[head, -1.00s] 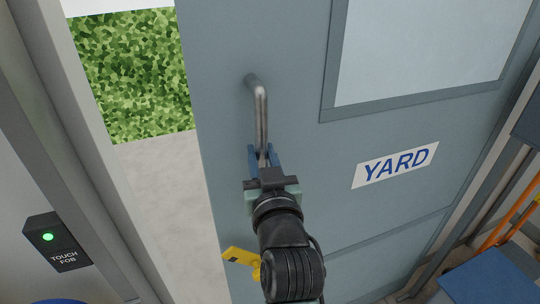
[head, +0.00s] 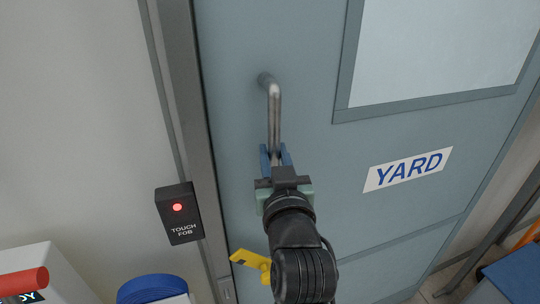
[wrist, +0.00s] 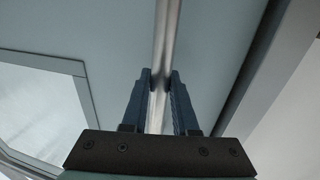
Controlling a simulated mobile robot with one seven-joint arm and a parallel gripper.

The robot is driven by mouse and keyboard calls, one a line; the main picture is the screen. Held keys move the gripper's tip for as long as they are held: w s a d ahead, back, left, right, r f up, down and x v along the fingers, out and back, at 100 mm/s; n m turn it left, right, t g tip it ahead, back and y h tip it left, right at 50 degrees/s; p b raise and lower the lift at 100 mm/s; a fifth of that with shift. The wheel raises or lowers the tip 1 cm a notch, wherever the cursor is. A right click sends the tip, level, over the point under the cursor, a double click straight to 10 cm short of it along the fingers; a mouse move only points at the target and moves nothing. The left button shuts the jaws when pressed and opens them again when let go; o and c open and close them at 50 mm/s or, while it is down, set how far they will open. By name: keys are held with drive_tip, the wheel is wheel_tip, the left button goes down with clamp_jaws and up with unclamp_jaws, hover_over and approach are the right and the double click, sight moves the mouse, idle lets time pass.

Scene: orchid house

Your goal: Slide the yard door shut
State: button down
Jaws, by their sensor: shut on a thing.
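The yard door (head: 300,135) is a blue-grey panel with a window and a sign reading YARD (head: 408,169). Its left edge meets the grey frame post (head: 195,130), and no gap shows between them in the head view. A metal bar handle (head: 273,115) stands upright near that edge. My gripper (head: 275,158) is shut on the lower part of the handle. In the wrist view the blue fingers (wrist: 160,95) sit on both sides of the bar (wrist: 165,40). The foot of the handle is hidden behind my gripper.
A black TOUCH FOB reader (head: 178,213) with a red light is on the wall left of the frame. A yellow tag (head: 248,259) shows beside my arm. A blue coil (head: 152,288) and a red-ended item (head: 24,281) are at lower left.

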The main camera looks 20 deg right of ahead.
drive_tip(key=shift+a+r, duration=0.1)
drive_tip(key=shift+a, duration=0.2)
drive_tip(key=c, duration=0.7)
unclamp_jaws()
drive_tip(key=shift+w+a, duration=0.1)
drive_tip(key=shift+s+f, duration=0.2)
drive_tip(key=shift+s, duration=0.4)
drive_tip(key=s+b, duration=0.1)
drive_tip(key=s, duration=0.3)
drive_tip(key=s+a+b, duration=0.1)
drive_tip(key=s, duration=0.2)
drive_tip(key=s+a+b, duration=0.1)
drive_tip(key=s, duration=0.3)
drive_tip(key=shift+s+r+b, duration=0.15)
drive_tip(key=shift+s+b, duration=0.2)
drive_tip(key=shift+b, duration=0.05)
